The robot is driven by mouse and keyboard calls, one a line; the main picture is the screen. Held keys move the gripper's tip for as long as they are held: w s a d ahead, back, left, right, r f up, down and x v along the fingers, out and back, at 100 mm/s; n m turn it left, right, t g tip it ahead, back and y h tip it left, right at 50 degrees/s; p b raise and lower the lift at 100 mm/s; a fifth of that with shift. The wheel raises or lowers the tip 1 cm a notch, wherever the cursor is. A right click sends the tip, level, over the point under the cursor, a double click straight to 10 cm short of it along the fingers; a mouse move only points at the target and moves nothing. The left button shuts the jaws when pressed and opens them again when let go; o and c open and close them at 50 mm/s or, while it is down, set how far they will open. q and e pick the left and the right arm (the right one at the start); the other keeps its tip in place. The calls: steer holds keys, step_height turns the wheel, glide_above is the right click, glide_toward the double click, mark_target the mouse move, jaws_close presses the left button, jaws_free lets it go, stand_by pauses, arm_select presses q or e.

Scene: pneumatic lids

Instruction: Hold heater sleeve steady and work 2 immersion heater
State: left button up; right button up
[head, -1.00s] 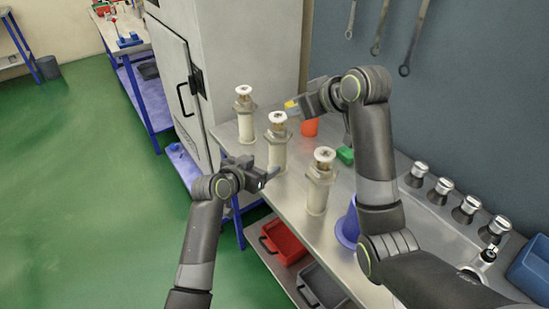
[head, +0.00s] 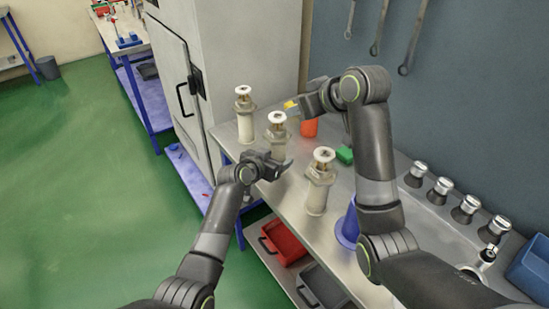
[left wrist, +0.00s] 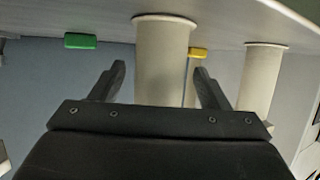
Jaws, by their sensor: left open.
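Three cream heater sleeves stand upright on the bench, each with a white-capped immersion heater on top: a back one (head: 246,128), a middle one (head: 277,122) and a front one (head: 315,197). My left gripper (head: 287,166) is open, low beside the middle sleeve. In the left wrist view, which is upside down, that sleeve (left wrist: 162,65) stands between and beyond the fingertips; contact is not seen. The back sleeve (left wrist: 262,85) shows at the right. My right gripper (head: 295,105) is behind the middle sleeve, near a yellow piece (head: 290,104); its jaws are unclear.
An orange-red cup (head: 309,127), a green block (head: 345,155) and a blue-violet container (head: 349,228) stand on the steel bench (head: 268,192). Several silver-topped dark pieces (head: 440,190) line the wall side. A grey cabinet (head: 240,50) is behind; red (head: 284,240) and grey bins sit below.

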mark_target(281, 121)
arm_select(q)
steer(key=shift+c, duration=0.4)
steer(key=c, duration=1)
arm_select(e)
steer(key=o, duration=0.4)
steer(key=shift+w, duration=0.15)
steer(key=o, duration=0.3)
steer(key=shift+w+a+f, duration=0.1)
steer(key=shift+w+a, duration=0.1)
steer(key=shift+w, duration=0.05)
steer(key=o, duration=0.6)
steer(key=w+a+g+h, duration=0.1)
steer(key=w+a+f+g, duration=0.1)
steer(key=w, duration=0.1)
steer(key=shift+w+f+g+h, duration=0.1)
steer(key=shift+w+g+h, duration=0.1)
steer(key=shift+g+h, duration=0.2)
steer(key=shift+w+a+f+g+h, duration=0.15)
steer(key=shift+w+a+g+h, duration=0.2)
steer(key=shift+g+h, duration=0.4)
steer(key=shift+w+a+f+g+h, duration=0.2)
steer(key=shift+a+g+h, duration=0.15)
steer(key=shift+g+h, duration=0.35)
steer(key=shift+g, duration=0.25)
steer(key=shift+x, duration=4.5)
